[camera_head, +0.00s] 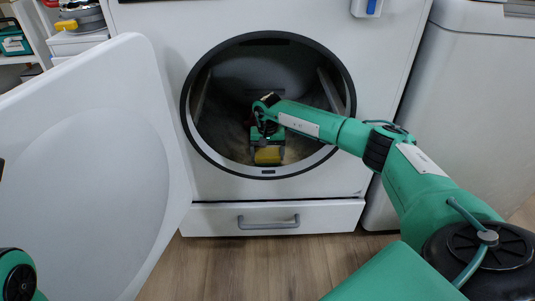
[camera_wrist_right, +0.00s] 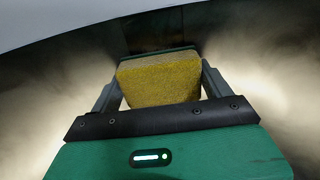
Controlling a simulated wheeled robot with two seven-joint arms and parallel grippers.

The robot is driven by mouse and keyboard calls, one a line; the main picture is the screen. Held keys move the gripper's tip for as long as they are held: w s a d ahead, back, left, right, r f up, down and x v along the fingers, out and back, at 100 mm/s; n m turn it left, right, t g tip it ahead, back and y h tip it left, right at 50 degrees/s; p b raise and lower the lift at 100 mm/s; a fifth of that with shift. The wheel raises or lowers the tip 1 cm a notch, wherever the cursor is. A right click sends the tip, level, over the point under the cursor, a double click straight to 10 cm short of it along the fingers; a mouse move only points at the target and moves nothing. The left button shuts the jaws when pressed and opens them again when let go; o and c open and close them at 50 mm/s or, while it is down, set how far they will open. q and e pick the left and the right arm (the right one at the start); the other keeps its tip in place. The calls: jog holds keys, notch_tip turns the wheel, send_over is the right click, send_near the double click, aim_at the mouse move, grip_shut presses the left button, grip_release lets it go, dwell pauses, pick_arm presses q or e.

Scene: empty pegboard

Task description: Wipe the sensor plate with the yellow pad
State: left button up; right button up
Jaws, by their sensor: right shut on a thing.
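The yellow pad (camera_head: 268,155) is inside the round drum opening, low and near its front rim. My right gripper (camera_head: 267,146) reaches through the opening and is shut on the pad. In the right wrist view, the yellow pad (camera_wrist_right: 158,82) sits between the two grey fingers of the right gripper (camera_wrist_right: 160,90), with a duller, greyish upper layer. I cannot make out the sensor plate clearly; the pad and gripper hide what lies directly behind them. I cannot tell whether the pad touches a surface. My left gripper is out of view.
A drawer (camera_head: 330,213) with a grey handle (camera_head: 268,223) is below. Another white appliance (camera_head: 475,110) stands at right. The wooden floor in front (camera_head: 240,265) is clear.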

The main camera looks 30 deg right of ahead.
aim_at(268, 162)
jog(key=shift+f, duration=0.1)
dwell(0.3)
jog(key=shift+f, duration=0.25)
jog(key=shift+s+a+r+p, duration=0.1)
jog(key=shift+s+a+p, duration=0.2)
jog(key=shift+s+p, duration=0.2)
jog(key=shift+s+a+p, duration=0.35)
jog(key=shift+s+p, duration=0.15)
jog(key=shift+s, duration=0.05)
jog(key=shift+s+a+p, duration=0.3)
jog(key=shift+s+p, duration=0.15)
jog(key=shift+s, duration=0.05)
jog(key=shift+w, duration=0.1)
